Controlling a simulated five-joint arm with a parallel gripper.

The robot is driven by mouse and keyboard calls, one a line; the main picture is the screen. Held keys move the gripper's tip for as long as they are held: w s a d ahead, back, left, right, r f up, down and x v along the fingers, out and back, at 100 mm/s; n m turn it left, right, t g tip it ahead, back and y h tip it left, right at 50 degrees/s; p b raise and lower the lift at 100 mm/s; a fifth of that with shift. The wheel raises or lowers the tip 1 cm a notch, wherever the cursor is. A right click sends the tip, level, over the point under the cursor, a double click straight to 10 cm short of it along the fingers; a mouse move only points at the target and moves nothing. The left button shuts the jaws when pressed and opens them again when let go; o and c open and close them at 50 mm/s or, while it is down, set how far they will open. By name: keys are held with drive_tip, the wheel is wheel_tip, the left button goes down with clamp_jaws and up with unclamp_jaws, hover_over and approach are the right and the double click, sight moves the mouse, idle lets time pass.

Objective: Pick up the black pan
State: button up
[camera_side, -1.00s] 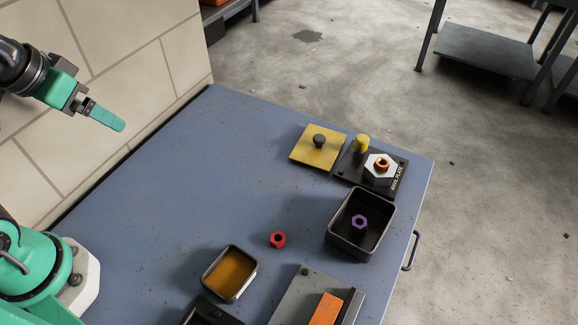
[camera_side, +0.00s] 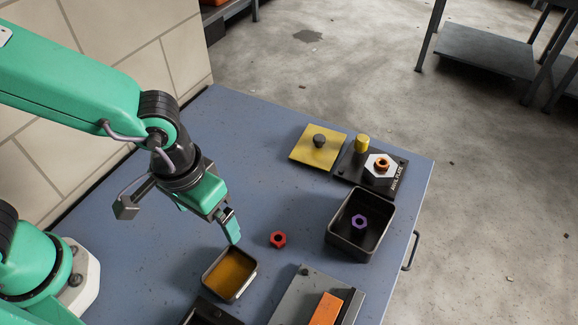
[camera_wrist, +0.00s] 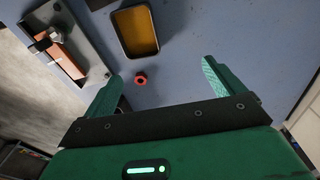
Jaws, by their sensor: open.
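A black square-walled pan (camera_side: 334,244) stands at the right of the table in the side view, with a purple nut (camera_side: 359,222) on its floor. A smaller dark-rimmed pan (camera_side: 207,279) with an amber floor stands at the front; it also shows at the top of the wrist view (camera_wrist: 122,39). My gripper (camera_side: 231,228) is open and empty, pointing down just behind the amber-floored pan. In the wrist view my gripper (camera_wrist: 164,71) has its fingers spread, with the red nut (camera_wrist: 141,79) showing between them, beyond their tips.
The red nut (camera_side: 278,239) lies between the two pans. An orange block (camera_side: 327,308) sits on a grey fixture (camera_side: 291,296) in front. A yellow plate (camera_side: 306,151) with a dark knob and a black plate (camera_side: 350,173) with a yellow peg stand at the back.

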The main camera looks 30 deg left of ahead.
hover_over(228, 280)
wheel_tip(228, 280, down, 4)
drive_tip(key=shift+a+r+g+y, duration=0.1)
drive_tip(key=shift+g+y, duration=0.2)
drive_tip(key=shift+y, duration=0.1)
drive_tip(key=shift+f, duration=1.3)
drive_tip(key=shift+f, duration=2.6)
drive_tip(key=shift+c, duration=0.4)
drive_tip(key=c, duration=1.2)
drive_tip(key=shift+r, duration=0.1)
